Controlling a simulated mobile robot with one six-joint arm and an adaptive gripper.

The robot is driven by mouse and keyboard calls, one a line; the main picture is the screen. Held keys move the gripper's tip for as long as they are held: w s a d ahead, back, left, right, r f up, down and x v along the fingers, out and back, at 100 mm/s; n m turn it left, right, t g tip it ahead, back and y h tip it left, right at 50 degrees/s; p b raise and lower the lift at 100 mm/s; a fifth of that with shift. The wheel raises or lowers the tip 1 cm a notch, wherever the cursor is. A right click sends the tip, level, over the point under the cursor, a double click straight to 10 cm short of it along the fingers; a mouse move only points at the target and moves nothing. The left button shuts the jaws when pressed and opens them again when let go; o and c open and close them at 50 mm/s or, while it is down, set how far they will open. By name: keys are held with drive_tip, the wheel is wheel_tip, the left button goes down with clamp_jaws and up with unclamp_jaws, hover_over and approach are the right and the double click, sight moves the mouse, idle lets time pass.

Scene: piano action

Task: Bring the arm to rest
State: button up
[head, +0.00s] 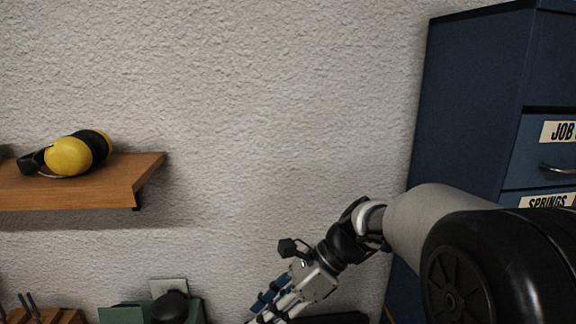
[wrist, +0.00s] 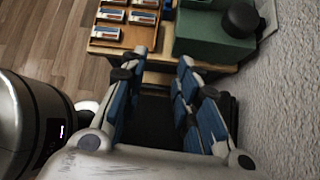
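My gripper (wrist: 162,62) shows in the wrist view with its two blue-padded fingers spread apart. Nothing is seen between them but a dark area beyond. In the head view my gripper (head: 272,308) hangs at the bottom, pointing down and left in front of the wall, with its fingertips cut off by the frame edge. My arm reaches in from the lower right.
A wooden shelf (head: 120,180) with yellow earmuffs (head: 68,157) is at left. A blue cabinet (head: 465,110) stands at right, behind my arm. Below are a green box (wrist: 205,35) with a black knob and a wooden tray (wrist: 135,38) of small boxes. The wall (wrist: 285,110) runs close along the right.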

drive_tip(key=s+d+n+t+h+b, duration=0.2)
drive_tip(key=s+d+n+t+h, duration=0.4)
drive_tip(key=s+d+n, duration=1.1)
drive_tip(key=s+h, duration=0.2)
drive_tip(key=s, duration=0.1)
drive_tip(key=shift+d+f+n+t+h, duration=0.3)
drive_tip(key=shift+d+f+n+h, duration=0.05)
drive_tip(key=shift+d+n+h, duration=0.05)
